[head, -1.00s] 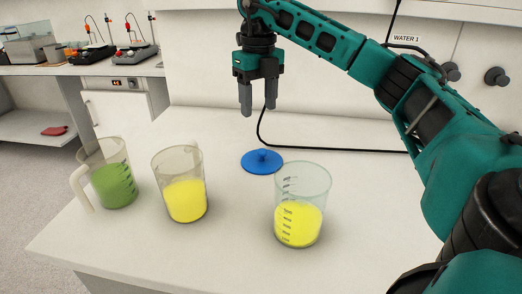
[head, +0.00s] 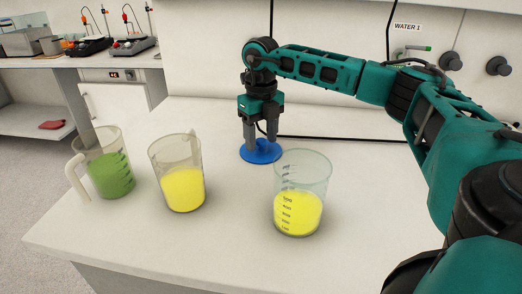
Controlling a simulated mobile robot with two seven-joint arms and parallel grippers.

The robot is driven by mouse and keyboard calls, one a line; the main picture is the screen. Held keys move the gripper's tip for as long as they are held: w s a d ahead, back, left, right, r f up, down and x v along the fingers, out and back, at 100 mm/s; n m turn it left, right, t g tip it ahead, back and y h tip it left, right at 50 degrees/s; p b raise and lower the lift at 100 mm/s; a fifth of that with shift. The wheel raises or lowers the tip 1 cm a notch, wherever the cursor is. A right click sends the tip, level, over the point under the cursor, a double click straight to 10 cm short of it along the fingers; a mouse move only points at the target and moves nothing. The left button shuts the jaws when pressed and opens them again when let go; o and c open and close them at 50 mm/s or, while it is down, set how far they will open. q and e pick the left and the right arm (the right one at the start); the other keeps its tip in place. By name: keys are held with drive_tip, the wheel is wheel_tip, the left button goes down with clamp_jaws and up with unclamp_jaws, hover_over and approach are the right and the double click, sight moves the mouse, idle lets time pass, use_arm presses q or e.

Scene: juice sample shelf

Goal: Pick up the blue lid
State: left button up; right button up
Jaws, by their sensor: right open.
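The blue lid (head: 262,156) lies flat on the white table, behind and left of the clear beaker with yellow liquid. My right gripper (head: 261,146) points straight down over the lid, its two fingers apart and their tips at or just above it. The fingers hide the lid's middle knob, so I cannot tell whether they touch it. My left gripper is not in view.
The clear beaker (head: 299,205) with yellow liquid stands close in front of the lid. A yellow-filled jug (head: 183,188) and a green-filled jug (head: 110,175) stand to the left. The white table (head: 235,245) is clear in front. A black cable runs behind.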

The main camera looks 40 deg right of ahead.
drive_tip(key=shift+f, duration=0.3)
drive_tip(key=shift+c, duration=0.4)
clamp_jaws()
